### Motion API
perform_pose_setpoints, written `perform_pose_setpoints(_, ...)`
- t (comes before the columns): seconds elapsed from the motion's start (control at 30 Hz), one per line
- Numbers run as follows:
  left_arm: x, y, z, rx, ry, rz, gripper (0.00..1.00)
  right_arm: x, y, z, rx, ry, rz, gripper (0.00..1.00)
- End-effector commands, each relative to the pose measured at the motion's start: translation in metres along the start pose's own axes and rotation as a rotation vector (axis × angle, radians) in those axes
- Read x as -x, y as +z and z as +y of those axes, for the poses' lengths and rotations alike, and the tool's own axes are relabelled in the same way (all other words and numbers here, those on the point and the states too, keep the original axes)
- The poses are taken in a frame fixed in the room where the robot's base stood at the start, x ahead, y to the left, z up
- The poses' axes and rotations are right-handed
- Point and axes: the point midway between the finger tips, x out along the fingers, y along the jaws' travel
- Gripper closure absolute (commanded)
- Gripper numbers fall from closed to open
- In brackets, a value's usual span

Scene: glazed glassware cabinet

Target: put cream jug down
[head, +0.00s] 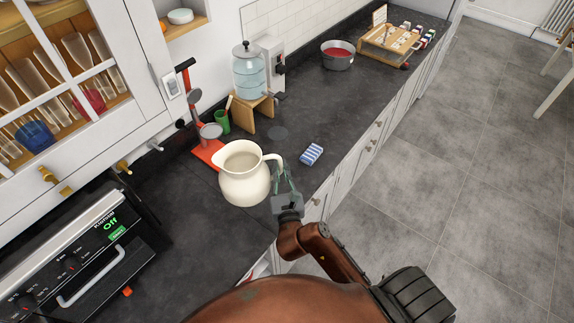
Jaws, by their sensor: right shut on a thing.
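The cream jug (244,187) is a rounded, off-white jug with its handle on the right, over the dark counter (190,215) near its front edge. It looks upright. My right gripper (285,183) is at the jug's handle and is shut on it. I cannot tell from this view whether the jug's base touches the counter, as its underside is hidden. My left gripper is not in the picture.
Behind the jug are a red board (207,152), a green cup (222,121) and a glass dispenser (250,72) on a wooden stand. A blue-striped packet (311,154) lies to the right. A red-filled pot (337,55) stands farther back. Bare counter lies left of the jug.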

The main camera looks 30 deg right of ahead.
Motion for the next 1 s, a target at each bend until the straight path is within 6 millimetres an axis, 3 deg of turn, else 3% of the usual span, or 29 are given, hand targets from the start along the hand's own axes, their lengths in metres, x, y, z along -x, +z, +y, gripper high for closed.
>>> perform_pose_setpoints(0.07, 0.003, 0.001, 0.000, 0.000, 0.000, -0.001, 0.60, -0.005, 0.005, -0.009, -0.004, -0.012, -0.004, 1.00)
perform_pose_setpoints(0.27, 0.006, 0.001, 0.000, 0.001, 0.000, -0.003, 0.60, -0.028, -0.006, -0.028, 0.001, -0.019, -0.004, 1.00)
perform_pose_setpoints(0.6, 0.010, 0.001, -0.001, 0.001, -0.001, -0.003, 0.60, -0.084, -0.043, -0.064, -0.002, -0.018, -0.002, 1.00)
perform_pose_setpoints(0.8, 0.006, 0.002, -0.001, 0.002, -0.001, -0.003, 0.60, -0.104, -0.075, -0.076, -0.003, -0.018, -0.003, 1.00)
perform_pose_setpoints(1.0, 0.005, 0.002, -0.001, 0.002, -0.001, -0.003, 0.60, -0.113, -0.086, -0.082, -0.003, -0.017, -0.005, 1.00)
